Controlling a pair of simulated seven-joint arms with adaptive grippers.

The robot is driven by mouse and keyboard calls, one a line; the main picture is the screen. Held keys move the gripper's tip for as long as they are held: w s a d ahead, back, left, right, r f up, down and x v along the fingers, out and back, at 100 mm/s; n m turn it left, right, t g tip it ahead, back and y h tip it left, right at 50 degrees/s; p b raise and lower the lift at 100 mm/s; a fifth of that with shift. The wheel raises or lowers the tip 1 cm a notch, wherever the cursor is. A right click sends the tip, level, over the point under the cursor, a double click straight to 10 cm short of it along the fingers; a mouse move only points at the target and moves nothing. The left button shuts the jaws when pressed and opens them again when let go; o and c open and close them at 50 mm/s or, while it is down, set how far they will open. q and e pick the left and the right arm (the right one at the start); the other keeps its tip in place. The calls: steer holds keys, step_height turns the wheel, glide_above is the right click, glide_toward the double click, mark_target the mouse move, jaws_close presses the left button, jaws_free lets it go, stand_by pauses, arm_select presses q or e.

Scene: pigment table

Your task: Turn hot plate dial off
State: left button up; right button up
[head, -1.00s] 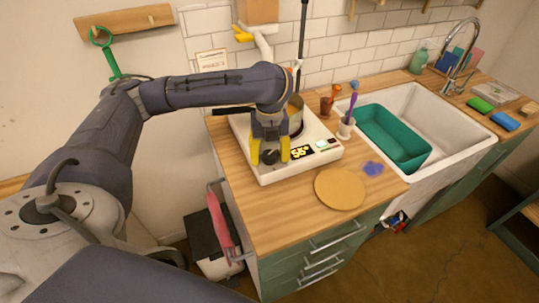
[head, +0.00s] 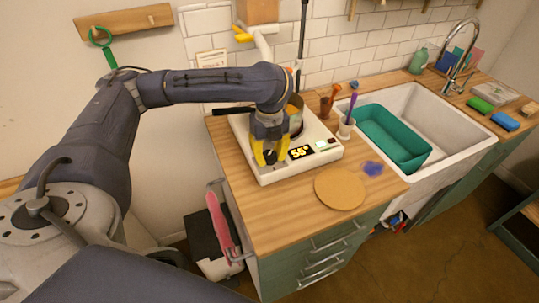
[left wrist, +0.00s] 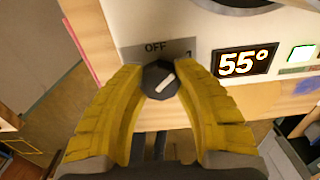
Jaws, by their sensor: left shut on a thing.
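The white hot plate (head: 322,153) sits on the wooden counter with a lit display (head: 301,152), which reads 55° in the left wrist view (left wrist: 243,62). Its black dial (left wrist: 157,79) has a white pointer slanting to the upper right, off to the right of the OFF label (left wrist: 155,48). My left gripper (head: 270,159) reaches down over the hot plate's front. Its yellow fingers are shut on the dial, one on each side. My right gripper is not in view.
A pot (head: 296,114) stands on the hot plate behind my gripper. A round cork mat (head: 340,189) lies in front. A cup with a purple tool (head: 345,128) stands to the right, then a sink with a teal basin (head: 392,139).

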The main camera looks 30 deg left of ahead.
mark_target(269, 154)
arm_select(q)
steer(key=n, duration=0.4)
steer(key=shift+n, duration=0.3)
steer(key=n, duration=0.4)
steer(key=shift+n, duration=0.4)
steer(key=o, duration=1.3)
steer(key=shift+o, duration=0.2)
step_height(269, 154, up, 12)
stand_by(0.3)
